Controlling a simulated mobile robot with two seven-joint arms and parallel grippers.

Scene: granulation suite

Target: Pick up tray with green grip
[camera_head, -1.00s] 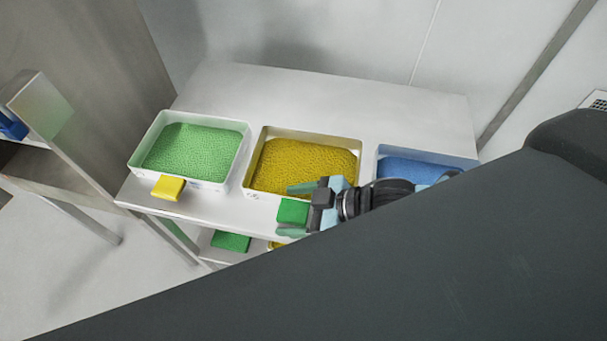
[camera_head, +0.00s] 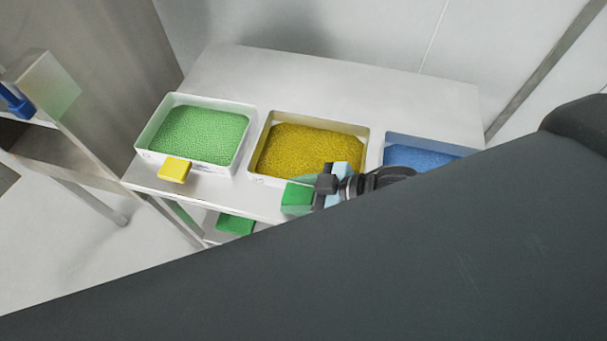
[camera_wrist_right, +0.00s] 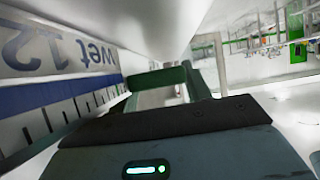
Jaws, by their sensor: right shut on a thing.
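The tray with the green grip is the middle tray (camera_head: 369,135) on the steel table, filled with yellow granules. Its green grip (camera_head: 296,198) sticks out at the front edge. My right gripper (camera_head: 305,192) is shut on this grip, and the tray still rests on the tabletop. In the right wrist view the green grip (camera_wrist_right: 158,78) sits at the gripper, beside a wall with a label (camera_wrist_right: 60,48) reading "wet 12" upside down. My left gripper is not in view.
A white tray (camera_head: 152,125) of green granules with a yellow grip (camera_head: 174,170) stands to the left. A tray of blue granules (camera_head: 415,158) stands to the right, partly hidden by my dark arm. Another green grip (camera_head: 236,224) shows below. The back of the table (camera_head: 330,85) is clear.

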